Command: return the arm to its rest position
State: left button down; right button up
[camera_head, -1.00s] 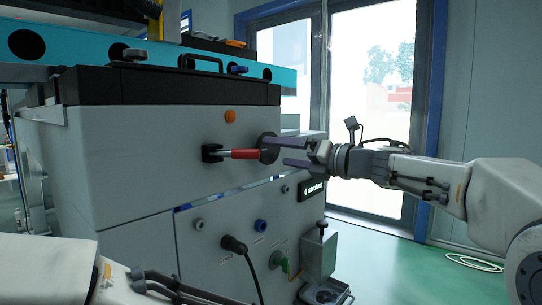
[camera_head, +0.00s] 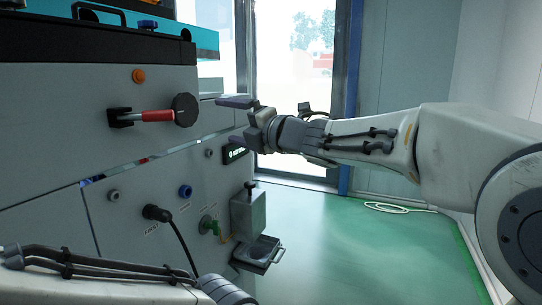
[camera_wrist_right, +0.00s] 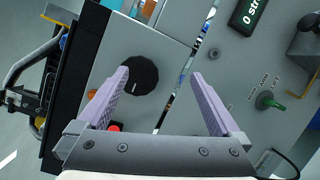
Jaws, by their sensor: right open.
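My right arm (camera_head: 370,140) reaches in from the right in the head view. My right gripper (camera_head: 230,121) is open and empty, its two purple-grey fingers spread one above the other. It is to the right of the black round knob (camera_head: 185,109) and red-handled lever (camera_head: 157,116), with a visible gap. In the right wrist view the open fingers (camera_wrist_right: 159,73) have nothing between them in grip; the knob (camera_wrist_right: 138,74) shows beyond them, beside the left finger. My left arm (camera_head: 100,268) crosses the bottom left; its gripper is out of view.
The grey panel fixture (camera_head: 60,150) fills the left side. An orange button (camera_head: 138,76), a blue knob (camera_head: 185,191), a black plug with cable (camera_head: 156,213) and a small metal box (camera_head: 248,212) are on it. Green floor (camera_head: 340,245) is open to the right.

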jog(key=s+d+f+m+g+h, duration=0.1)
jog(key=s+d+f+m+h, duration=0.2)
jog(key=f+m, duration=0.35)
jog(key=s+d+f+m+h, duration=0.3)
jog(key=f+m+h, duration=0.15)
jog(key=f, duration=0.25)
jog(key=s+d+f+m+g+h, duration=0.1)
jog(key=s+d+f+m+h, duration=0.2)
jog(key=f+m, duration=0.35)
jog(key=s+d+f+m+g+h, duration=0.1)
jog(key=s+d+f+m+g, duration=0.15)
jog(key=s+f, duration=0.4)
jog(key=s+d+f+m+g+h, duration=0.1)
jog(key=s+d+f+m+g, duration=0.15)
jog(key=s, duration=0.75)
jog(key=s+d+f+m+g+h, duration=0.1)
jog(key=s+d+f+m+g, duration=0.1)
jog(key=s+f+g, duration=0.35)
jog(key=s+r+p, duration=0.2)
jog(key=r+p, duration=0.8)
jog(key=s+r+t+p, duration=0.1)
jog(key=r+p, duration=0.9)
jog(key=p, duration=0.1)
jog(key=shift+s+d+r, duration=0.4)
jog(key=shift+m, duration=0.25)
